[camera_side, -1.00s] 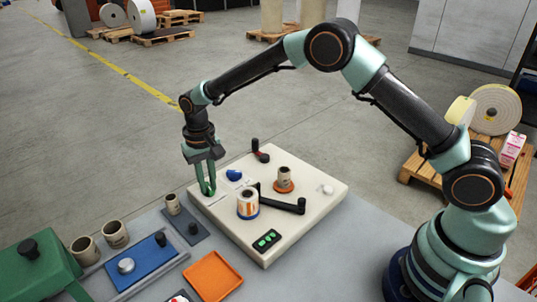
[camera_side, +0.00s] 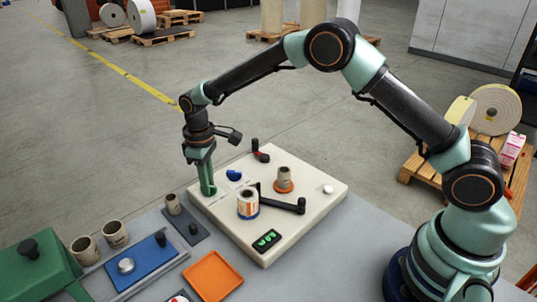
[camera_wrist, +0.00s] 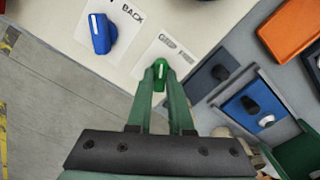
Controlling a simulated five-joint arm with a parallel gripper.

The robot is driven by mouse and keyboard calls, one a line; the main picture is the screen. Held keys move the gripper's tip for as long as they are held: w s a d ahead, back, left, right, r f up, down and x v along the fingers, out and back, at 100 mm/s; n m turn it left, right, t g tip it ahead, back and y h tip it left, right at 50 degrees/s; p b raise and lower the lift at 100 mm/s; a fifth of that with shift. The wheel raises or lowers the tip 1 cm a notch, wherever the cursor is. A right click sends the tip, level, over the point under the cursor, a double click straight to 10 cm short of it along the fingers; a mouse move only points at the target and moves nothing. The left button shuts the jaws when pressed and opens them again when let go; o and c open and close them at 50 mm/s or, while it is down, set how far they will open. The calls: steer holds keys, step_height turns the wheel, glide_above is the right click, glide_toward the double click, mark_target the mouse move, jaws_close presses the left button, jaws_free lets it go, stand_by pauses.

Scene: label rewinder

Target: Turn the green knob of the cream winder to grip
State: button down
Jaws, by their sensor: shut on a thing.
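The cream winder (camera_side: 300,222) stands on the grey table, with a label roll and a black crank arm on its top. The green knob (camera_wrist: 160,72) is at the winder's corner in the wrist view, beside a white label whose text I cannot read clearly. My gripper (camera_wrist: 161,80) is shut on the green knob, a finger on each side. A light line on the knob's top points roughly up the wrist picture. In the side view my gripper (camera_side: 207,186) points straight down at the winder's left corner and hides most of the knob.
A blue knob (camera_wrist: 101,34) sits close by, beside a label reading BACK. A red-based black lever (camera_side: 260,152) and a cardboard core on an orange hub (camera_side: 284,181) stand on the winder. An orange tray (camera_side: 213,276) and a blue plate (camera_side: 142,262) lie in front.

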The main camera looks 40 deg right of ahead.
steer(key=shift+r+n, duration=0.1)
steer(key=shift+n, duration=0.2)
stand_by(0.4)
steer(key=c, duration=0.8)
jaws_free()
steer(key=shift+r, duration=6.05)
